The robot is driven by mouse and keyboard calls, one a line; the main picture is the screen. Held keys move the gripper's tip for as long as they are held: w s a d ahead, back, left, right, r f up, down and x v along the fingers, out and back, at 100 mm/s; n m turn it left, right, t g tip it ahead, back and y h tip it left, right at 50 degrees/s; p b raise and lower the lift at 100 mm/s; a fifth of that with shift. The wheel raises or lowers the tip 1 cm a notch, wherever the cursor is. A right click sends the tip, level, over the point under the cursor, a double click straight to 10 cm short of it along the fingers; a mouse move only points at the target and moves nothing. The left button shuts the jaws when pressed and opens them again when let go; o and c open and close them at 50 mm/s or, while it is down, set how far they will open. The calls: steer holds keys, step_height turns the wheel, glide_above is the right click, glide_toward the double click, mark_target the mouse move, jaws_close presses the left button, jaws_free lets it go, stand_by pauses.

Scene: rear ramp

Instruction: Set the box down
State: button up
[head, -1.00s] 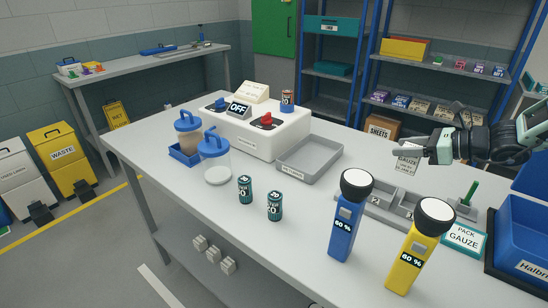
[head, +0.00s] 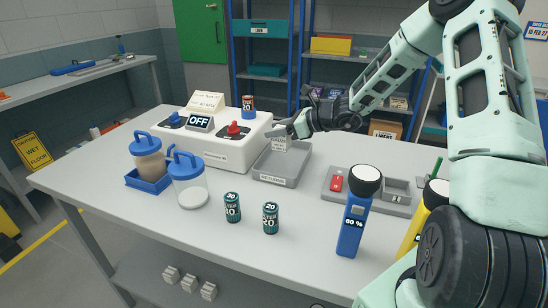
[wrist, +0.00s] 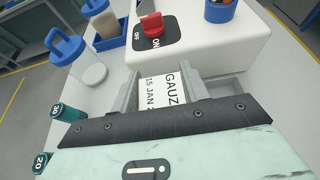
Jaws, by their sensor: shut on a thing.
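My gripper (head: 282,132) is shut on a small white box (head: 279,144), at the back part of the grey tray (head: 275,179). In the wrist view the box (wrist: 160,93) sits between the two grey fingers (wrist: 158,92), its label reading "GAUZ" and "15 JAN". The grey tray stands on the bench, right of the white machine. I cannot tell whether the box touches the tray floor; the gripper hides part of it.
The white machine (head: 222,152) with red and blue knobs stands close left of the tray. Blue-lidded jars (head: 189,185), two dark green cans (head: 270,218) and a blue torch (head: 352,225) stand nearer the front. A grey divided holder (head: 398,190) is to the right.

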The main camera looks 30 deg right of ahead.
step_height(320, 180, down, 8)
steer(key=shift+r+p, duration=0.2)
steer(key=shift+p, duration=0.15)
steer(key=shift+f, duration=0.1)
steer(key=o, duration=1)
